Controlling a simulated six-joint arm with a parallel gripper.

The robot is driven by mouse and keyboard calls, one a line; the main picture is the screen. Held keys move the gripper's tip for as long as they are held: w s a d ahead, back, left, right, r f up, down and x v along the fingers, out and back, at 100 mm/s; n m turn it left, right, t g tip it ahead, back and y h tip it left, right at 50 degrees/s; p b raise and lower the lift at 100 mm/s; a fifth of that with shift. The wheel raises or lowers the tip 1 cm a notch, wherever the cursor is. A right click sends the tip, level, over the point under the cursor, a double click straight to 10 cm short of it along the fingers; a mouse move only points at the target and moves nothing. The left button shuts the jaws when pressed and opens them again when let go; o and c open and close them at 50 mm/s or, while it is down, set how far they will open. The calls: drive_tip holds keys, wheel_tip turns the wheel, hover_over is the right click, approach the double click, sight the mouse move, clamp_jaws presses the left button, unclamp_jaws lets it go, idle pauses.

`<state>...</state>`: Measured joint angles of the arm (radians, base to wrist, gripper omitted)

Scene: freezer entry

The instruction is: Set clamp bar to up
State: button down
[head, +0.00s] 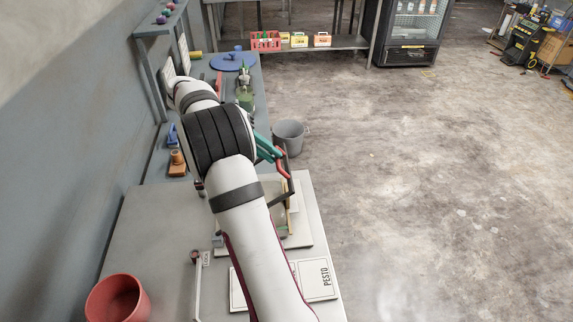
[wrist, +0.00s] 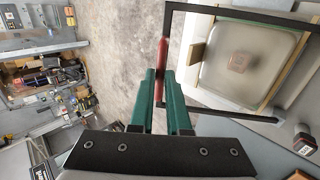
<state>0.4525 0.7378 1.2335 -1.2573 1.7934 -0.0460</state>
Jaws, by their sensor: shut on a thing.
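The clamp bar is a black U-shaped frame with a red grip. In the wrist view the frame (wrist: 240,14) spans beside a clear-topped container (wrist: 248,62), and the red grip (wrist: 162,58) lies between my green fingers. My gripper (wrist: 161,75) is shut on that grip. In the head view my gripper (head: 270,150) reaches the red grip (head: 282,169) above the right side of the container's base (head: 300,230). The bar's dark arm (head: 284,198) shows below it. My arm hides much of the container, and the bar's exact angle is hard to tell.
A card marked PESTO (head: 318,280), a lever with a small tag (head: 197,285) and a red bowl (head: 117,299) are on the near table. A grey bucket (head: 289,135) stands beyond. Open floor lies to the right; a wall (head: 70,150) bounds the left.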

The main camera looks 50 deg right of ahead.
drive_tip(key=w+a+r, duration=0.4)
drive_tip(key=w+a, duration=0.5)
drive_tip(key=shift+w+a+r, duration=0.15)
drive_tip(key=shift+w+a, duration=0.05)
drive_tip(key=shift+a, duration=0.1)
drive_tip(key=c, duration=1.2)
unclamp_jaws()
drive_tip(key=o, duration=0.3)
drive_tip(key=shift+r, duration=0.1)
drive_tip(key=shift+d, duration=0.1)
